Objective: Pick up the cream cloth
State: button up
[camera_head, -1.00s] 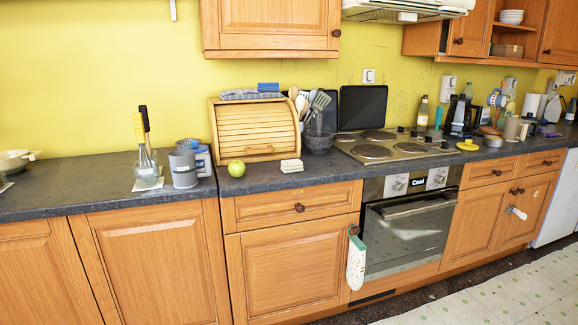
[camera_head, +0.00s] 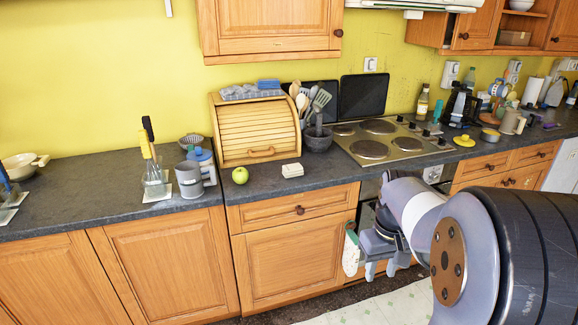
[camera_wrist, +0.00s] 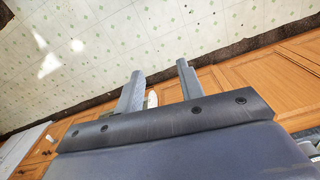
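My gripper (camera_head: 381,270) is in front of the lower cabinets, below the worktop edge, to the right of and lower than the cloth. In the wrist view my gripper (camera_wrist: 158,84) has its two fingers apart with nothing held between them.
A mug (camera_head: 189,180) and a glass with brushes (camera_head: 155,180) are left of the apple. A whitish-green towel (camera_head: 350,254) hangs by the oven.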

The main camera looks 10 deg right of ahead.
aim_at(294, 170)
jog(key=i+u, duration=0.15)
jog(key=i, duration=0.9)
jog(key=i+l+u, duration=0.15)
jog(key=i, duration=0.9)
